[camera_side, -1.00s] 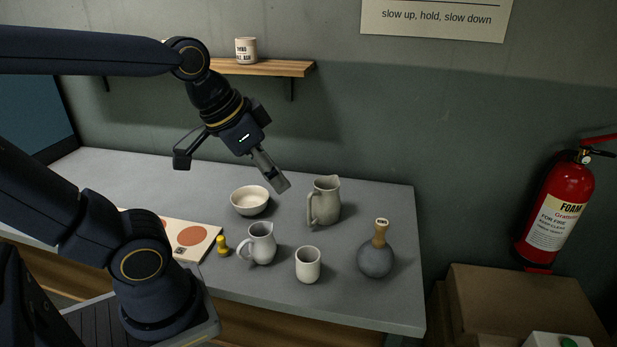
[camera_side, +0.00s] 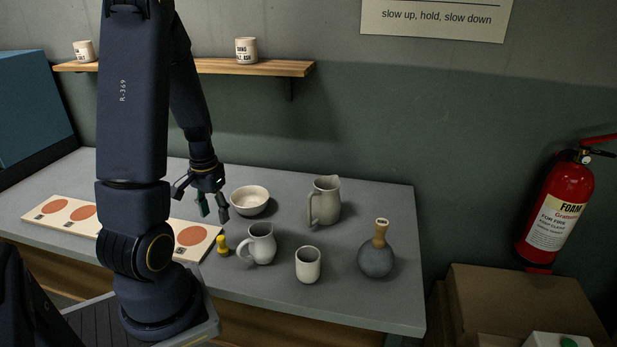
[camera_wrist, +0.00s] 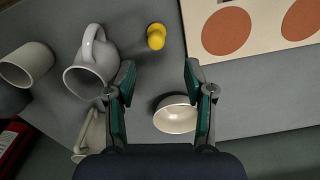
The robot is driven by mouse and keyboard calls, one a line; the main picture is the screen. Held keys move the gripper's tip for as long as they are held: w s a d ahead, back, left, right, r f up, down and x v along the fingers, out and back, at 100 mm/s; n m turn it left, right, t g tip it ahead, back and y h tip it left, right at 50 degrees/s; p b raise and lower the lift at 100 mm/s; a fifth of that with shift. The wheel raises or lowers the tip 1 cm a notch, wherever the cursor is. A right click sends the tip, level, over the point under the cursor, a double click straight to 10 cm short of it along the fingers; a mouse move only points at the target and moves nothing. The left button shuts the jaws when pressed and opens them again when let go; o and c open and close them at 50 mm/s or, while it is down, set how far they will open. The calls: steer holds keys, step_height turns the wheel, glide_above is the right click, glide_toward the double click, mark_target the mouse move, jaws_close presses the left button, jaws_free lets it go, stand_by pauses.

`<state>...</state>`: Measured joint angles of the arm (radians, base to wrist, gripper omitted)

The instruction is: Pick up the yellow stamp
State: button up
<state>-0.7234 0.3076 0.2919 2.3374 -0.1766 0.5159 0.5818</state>
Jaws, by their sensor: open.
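The yellow stamp (camera_side: 222,246) stands on the grey table between the printed board and the small pitcher. In the wrist view the yellow stamp (camera_wrist: 156,36) is near the top middle, beyond my fingertips. My gripper (camera_side: 213,211) is open and empty, above the table and behind the stamp, left of the bowl. In the wrist view my gripper (camera_wrist: 159,72) shows its two green-padded fingers spread apart, with bare table between the tips.
The small grey pitcher (camera_side: 263,245) stands close right of the stamp. The cream board (camera_side: 207,232) with orange discs lies left of it. A white bowl (camera_side: 250,200), a tall pitcher (camera_side: 325,201), a cup (camera_side: 308,265) and a grey bottle (camera_side: 376,260) stand further right.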

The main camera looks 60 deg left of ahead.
mark_target(220, 237)
steer(key=f, duration=0.9)
steer(key=shift+w+d+f, duration=0.1)
steer(key=shift+d+f, duration=0.05)
steer(key=shift+d, duration=0.1)
jaws_close()
